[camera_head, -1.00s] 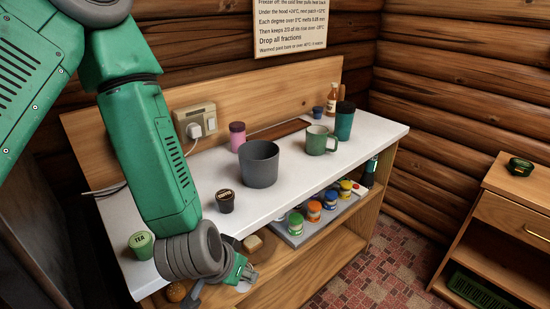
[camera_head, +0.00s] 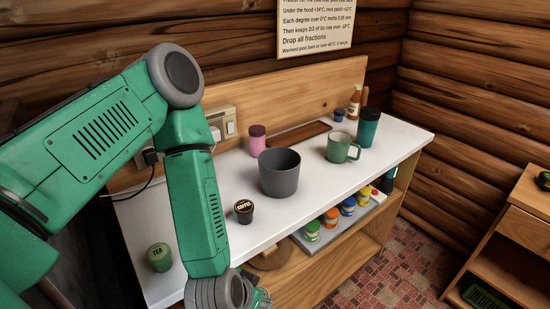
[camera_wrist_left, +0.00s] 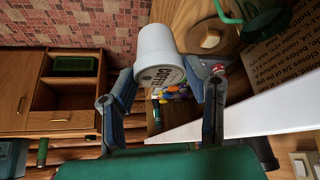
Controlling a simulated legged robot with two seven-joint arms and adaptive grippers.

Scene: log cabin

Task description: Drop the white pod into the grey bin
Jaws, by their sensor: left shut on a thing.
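The white pod (camera_wrist_left: 157,45) shows in the left wrist view, with a printed label on its end. My left gripper (camera_wrist_left: 160,76) is shut on it, one finger on each side. In the head view my left gripper (camera_head: 260,297) is at the bottom edge, low in front of the counter, mostly cut off, and I cannot make out the pod there. The grey bin (camera_head: 280,178) stands upright and open-topped on the white counter, farther back and above the gripper in the picture. My right gripper is not in view.
On the white counter (camera_head: 213,259) stand a dark coffee pod (camera_head: 243,212), a green tea pod (camera_head: 159,257), a pink jar (camera_head: 257,143), a green mug (camera_head: 341,148) and a teal tumbler (camera_head: 368,128). Several small jars (camera_head: 331,218) sit on a shelf below the counter.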

